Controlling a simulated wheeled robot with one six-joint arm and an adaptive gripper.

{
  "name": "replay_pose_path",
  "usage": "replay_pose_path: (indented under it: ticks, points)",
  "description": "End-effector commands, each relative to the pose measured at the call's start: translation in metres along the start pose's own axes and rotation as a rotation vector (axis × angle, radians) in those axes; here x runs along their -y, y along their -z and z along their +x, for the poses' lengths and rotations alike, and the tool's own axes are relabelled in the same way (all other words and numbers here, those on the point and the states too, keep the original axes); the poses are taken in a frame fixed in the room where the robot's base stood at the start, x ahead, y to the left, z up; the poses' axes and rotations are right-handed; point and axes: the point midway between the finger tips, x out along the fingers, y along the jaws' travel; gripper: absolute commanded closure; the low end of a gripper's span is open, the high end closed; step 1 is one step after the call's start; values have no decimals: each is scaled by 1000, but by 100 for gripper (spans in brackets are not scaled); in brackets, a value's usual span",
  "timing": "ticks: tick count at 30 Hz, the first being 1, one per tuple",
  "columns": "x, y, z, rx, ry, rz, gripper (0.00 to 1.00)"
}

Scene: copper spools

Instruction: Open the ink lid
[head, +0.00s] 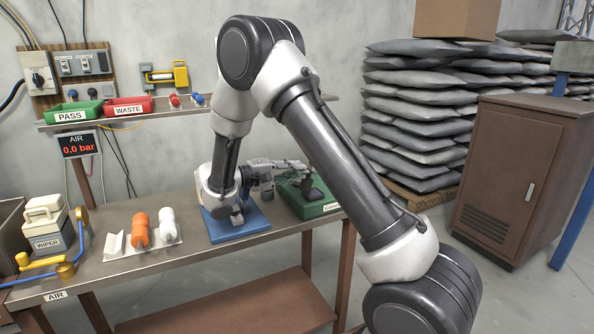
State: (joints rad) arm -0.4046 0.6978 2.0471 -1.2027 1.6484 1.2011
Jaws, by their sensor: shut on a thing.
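My gripper (304,169) reaches to the right from my wrist, above the green box on the bench. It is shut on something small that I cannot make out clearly. A dark piece (315,188) shows just below the fingertips, inside or over the box. I cannot tell whether it is the ink lid or part of my gripper. The green box (327,208) has a white label on its front, partly readable. No ink lid can be told apart with certainty at this size.
A blue plate (240,229) lies under my wrist. A shelf (120,122) with PASS (72,112) and WASTE (127,107) bins runs behind.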

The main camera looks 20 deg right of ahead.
Motion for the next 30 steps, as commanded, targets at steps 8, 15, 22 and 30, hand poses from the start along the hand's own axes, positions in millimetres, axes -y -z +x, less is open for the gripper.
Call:
replay_pose_path:
  ticks: [8,15,22,30]
  points:
    - [-5,2,-2,-2,-26,6,100]
    - [-5,2,-2,-3,-26,6,84]
    - [-4,1,-2,-1,-24,4,69]
    - [-2,1,-13,-4,-23,2,69]
